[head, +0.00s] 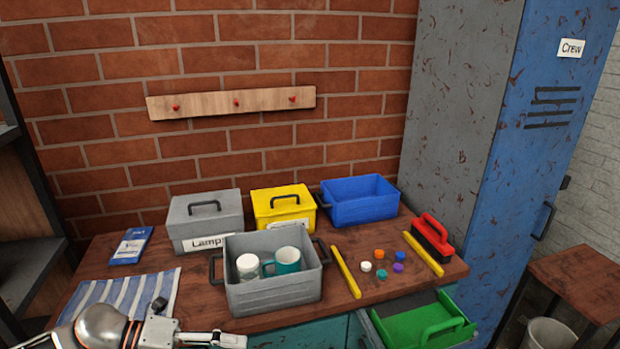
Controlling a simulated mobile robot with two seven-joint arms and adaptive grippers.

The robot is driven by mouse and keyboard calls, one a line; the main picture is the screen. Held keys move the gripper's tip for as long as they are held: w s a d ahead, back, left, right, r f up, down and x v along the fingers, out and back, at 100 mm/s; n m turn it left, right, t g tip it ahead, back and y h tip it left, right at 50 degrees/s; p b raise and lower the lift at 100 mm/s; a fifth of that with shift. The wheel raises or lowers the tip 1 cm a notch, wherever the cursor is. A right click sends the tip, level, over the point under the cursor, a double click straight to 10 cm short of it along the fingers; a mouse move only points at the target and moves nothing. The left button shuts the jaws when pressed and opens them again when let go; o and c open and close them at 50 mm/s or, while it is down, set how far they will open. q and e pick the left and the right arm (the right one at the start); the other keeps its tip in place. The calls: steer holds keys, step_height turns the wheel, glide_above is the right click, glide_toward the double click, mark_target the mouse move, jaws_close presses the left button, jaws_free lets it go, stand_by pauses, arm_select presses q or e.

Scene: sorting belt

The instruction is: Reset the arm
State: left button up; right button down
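My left arm comes in at the bottom left, with its silver and white wrist in front of the striped cloth. My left gripper (225,341) is at the bottom edge, pointing right, in front of the grey open crate and low against the workbench's front. It is partly cut off by the frame, so I cannot tell whether it is open or shut. Nothing shows held in its visible part. My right arm and gripper are not in view.
The grey crate (273,294) holds a teal mug (288,262) and a white-lidded jar (247,266). Lidded grey (205,222) and yellow boxes (284,207) and a blue bin (359,205) stand behind. An open drawer with a green tray (402,327) juts out front right.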

arm_select(q)
steer(key=s+a+f+n+t+y, duration=0.1)
steer(key=a+f+n+t+y, duration=0.3)
steer(key=a+n, duration=0.35)
steer(key=s+a+f+n+t+y, duration=0.1)
steer(key=a+f+n+t, duration=0.45)
steer(key=n, duration=0.35)
steer(key=s+a+f+n+g+y, duration=0.3)
steer(key=s+a+f+n+y, duration=0.35)
steer(key=s+a+f, duration=0.4)
steer(key=d+n+t+h, duration=0.1)
steer(key=d+n, duration=0.8)
steer(key=d, duration=1.1)
steer(key=shift+s+d+r+t, duration=0.2)
steer(key=shift+s+r+t, duration=0.2)
steer(key=shift+t, duration=0.15)
